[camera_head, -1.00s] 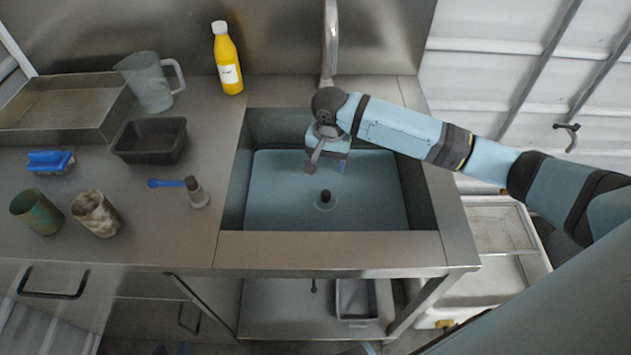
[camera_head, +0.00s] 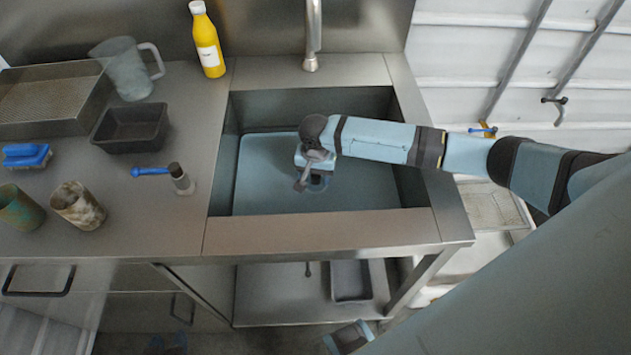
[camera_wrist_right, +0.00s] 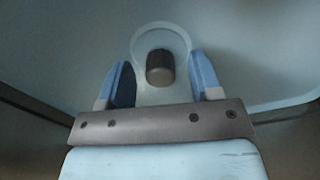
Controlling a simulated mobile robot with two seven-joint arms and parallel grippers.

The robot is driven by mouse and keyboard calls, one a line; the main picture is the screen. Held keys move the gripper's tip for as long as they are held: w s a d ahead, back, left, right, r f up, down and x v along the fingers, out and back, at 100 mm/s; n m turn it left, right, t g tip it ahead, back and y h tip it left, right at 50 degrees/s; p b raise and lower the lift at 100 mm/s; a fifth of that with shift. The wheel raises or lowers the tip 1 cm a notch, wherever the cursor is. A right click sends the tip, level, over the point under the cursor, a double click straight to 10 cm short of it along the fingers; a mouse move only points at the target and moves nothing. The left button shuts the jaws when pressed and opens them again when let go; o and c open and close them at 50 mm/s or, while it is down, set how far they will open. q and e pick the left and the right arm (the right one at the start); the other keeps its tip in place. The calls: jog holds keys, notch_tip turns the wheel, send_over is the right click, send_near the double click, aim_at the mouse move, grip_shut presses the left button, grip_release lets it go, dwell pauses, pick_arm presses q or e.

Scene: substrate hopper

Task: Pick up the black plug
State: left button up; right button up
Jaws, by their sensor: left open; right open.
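The black plug (camera_wrist_right: 160,67) stands in the round drain at the bottom of the sink (camera_head: 255,170). In the head view it is hidden behind my right gripper (camera_head: 313,176). My right gripper is open and low in the sink, over the drain. In the right wrist view the plug shows between and a little beyond its two blue fingers, with a gap on each side.
Sink walls and the front rim (camera_head: 320,232) surround my right gripper. The faucet (camera_head: 313,35) stands behind the sink. On the counter to the left are a blue-handled tool (camera_head: 180,178), a black tub (camera_head: 130,128), a yellow bottle (camera_head: 207,42) and a jug (camera_head: 127,70).

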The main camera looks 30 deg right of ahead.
jog(key=shift+f, duration=0.5)
jog(key=c, duration=1)
jog(key=shift+r, duration=0.1)
